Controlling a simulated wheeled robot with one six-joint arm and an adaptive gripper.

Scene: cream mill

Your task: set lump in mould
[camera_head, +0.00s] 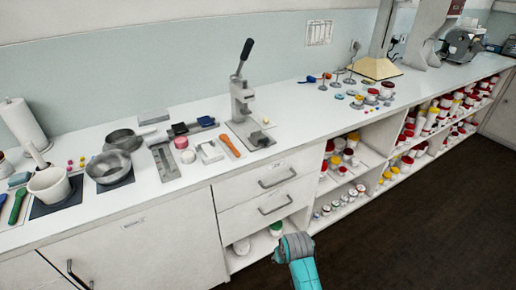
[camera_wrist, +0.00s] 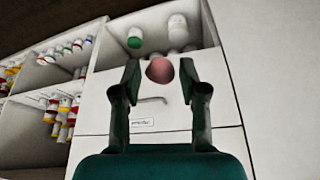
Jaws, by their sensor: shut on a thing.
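My gripper (camera_wrist: 158,82) shows in the wrist view with its two dark green fingers closed on a round pink lump (camera_wrist: 159,69). The lump sits between the fingertips, in front of a white drawer front. In the head view only my arm shows at the bottom, in front of the cabinet; the fingers and lump cannot be made out there. I cannot tell for sure which thing is the mould. A small white block-like piece (camera_head: 209,152) lies on the counter, left of a lever press (camera_head: 243,105).
The white counter (camera_head: 300,112) carries pots (camera_head: 109,166), an orange-handled tool (camera_head: 229,145), a ruler-like metal plate (camera_head: 165,160) and small coloured items. Drawers (camera_head: 266,190) and open shelves with many jars (camera_head: 345,160) lie below. Dark floor (camera_head: 420,230) is clear at right.

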